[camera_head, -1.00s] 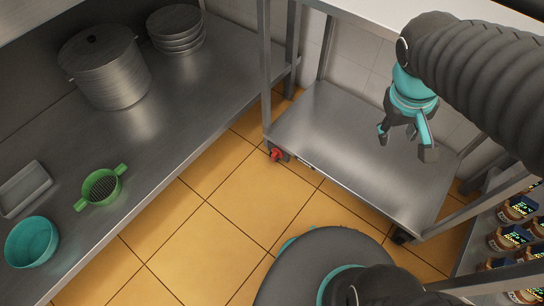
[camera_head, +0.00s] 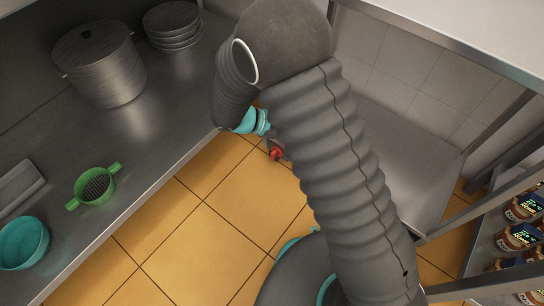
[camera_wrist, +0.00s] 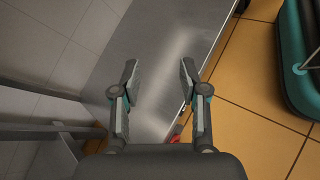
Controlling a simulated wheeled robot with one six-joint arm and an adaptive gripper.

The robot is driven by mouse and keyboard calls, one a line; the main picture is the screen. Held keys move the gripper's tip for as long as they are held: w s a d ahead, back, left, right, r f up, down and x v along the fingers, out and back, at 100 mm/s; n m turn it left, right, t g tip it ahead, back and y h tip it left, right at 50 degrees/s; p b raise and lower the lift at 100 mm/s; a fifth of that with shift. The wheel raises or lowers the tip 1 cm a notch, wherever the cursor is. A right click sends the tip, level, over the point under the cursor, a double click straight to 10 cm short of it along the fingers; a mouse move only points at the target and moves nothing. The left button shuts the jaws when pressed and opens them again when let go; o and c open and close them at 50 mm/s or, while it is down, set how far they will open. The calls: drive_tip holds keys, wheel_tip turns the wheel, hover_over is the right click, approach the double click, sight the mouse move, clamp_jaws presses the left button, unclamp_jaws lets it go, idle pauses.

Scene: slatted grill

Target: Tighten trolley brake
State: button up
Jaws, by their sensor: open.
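The steel trolley's lower shelf (camera_head: 412,165) shows at the right of the head view, partly covered by my arm. The red brake (camera_head: 276,153) is low at the trolley's near-left corner, just above the tiled floor. In the wrist view the trolley shelf (camera_wrist: 165,45) lies beneath my gripper (camera_wrist: 158,70), whose two fingers are spread with nothing between them.
A steel counter at left holds a lidded pot (camera_head: 100,65), stacked plates (camera_head: 172,27), a green strainer (camera_head: 95,187) and a teal bowl (camera_head: 22,243). Jars (camera_head: 518,236) stand on a rack at right. Orange floor (camera_head: 215,225) is clear between counter and trolley.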

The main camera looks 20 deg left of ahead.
drive_tip(key=s+a+f+n+t+b, duration=0.1)
drive_tip(key=s+a+f+n+t, duration=0.2)
drive_tip(key=a+f+n+t, duration=0.55)
drive_tip(key=n+t+y+b, duration=0.1)
drive_tip(key=n+t+y, duration=0.2)
drive_tip(key=n+y, duration=0.2)
approach(272, 156)
drive_tip(key=x, duration=0.9)
drive_tip(key=shift+w+d, duration=0.1)
drive_tip(key=shift+w, duration=0.3)
drive_tip(key=shift+m, duration=0.25)
clamp_jaws()
